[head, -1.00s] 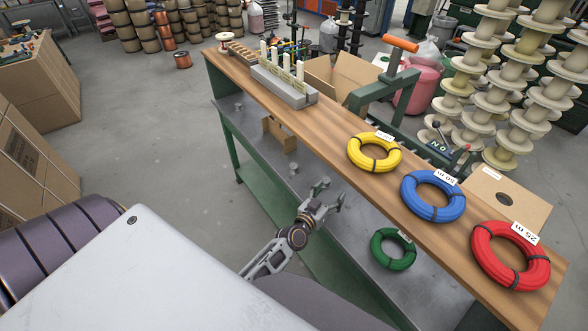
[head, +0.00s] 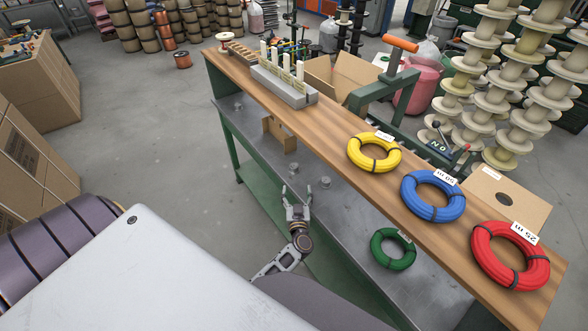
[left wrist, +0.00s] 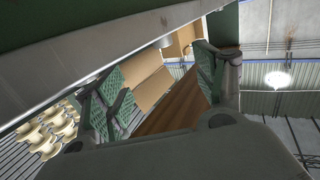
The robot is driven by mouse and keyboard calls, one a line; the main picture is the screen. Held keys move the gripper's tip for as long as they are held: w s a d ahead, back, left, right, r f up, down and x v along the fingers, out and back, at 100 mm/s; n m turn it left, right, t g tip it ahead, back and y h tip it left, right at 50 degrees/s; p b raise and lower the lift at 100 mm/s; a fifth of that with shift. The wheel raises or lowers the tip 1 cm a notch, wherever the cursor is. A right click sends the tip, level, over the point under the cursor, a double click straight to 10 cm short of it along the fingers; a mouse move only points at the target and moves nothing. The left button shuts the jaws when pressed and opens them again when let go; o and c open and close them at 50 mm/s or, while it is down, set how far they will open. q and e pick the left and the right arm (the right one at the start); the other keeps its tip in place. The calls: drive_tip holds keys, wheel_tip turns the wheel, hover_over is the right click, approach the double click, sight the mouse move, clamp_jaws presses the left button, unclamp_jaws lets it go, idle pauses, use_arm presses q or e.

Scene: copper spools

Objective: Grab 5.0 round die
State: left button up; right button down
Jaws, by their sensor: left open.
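Small grey metal cylinders stand on the lower metal shelf: one at the far end (head: 238,106), one near the middle (head: 293,168) and one just right of my gripper (head: 325,182). They look like round dies, but I cannot read any size on them. My left gripper (head: 297,194) is open and empty at the shelf's front edge, close to the middle cylinders. In the left wrist view its two green-padded fingers (left wrist: 158,92) are spread wide, with nothing held between them. My right gripper is not in view.
The wooden worktop (head: 325,124) overhangs the back of the metal shelf (head: 345,220). A brown bracket (head: 277,134) and a green coil (head: 392,250) sit on the shelf. Yellow (head: 374,153), blue (head: 432,196) and red (head: 510,256) coils lie on the worktop. Floor left of the bench is clear.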

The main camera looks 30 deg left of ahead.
sight(296, 185)
use_arm(q)
drive_tip(key=shift+f, duration=0.1)
drive_tip(key=shift+w+a, duration=0.1)
drive_tip(key=shift+a, duration=0.05)
drive_tip(key=shift+b+x, duration=0.8)
drive_tip(key=shift+x, duration=0.45)
drive_tip(key=shift+b+x, duration=0.95)
drive_tip(key=shift+x, duration=0.95)
drive_tip(key=shift+b+x, duration=0.4)
drive_tip(key=shift+x, duration=0.4)
drive_tip(key=shift+w+a, duration=0.15)
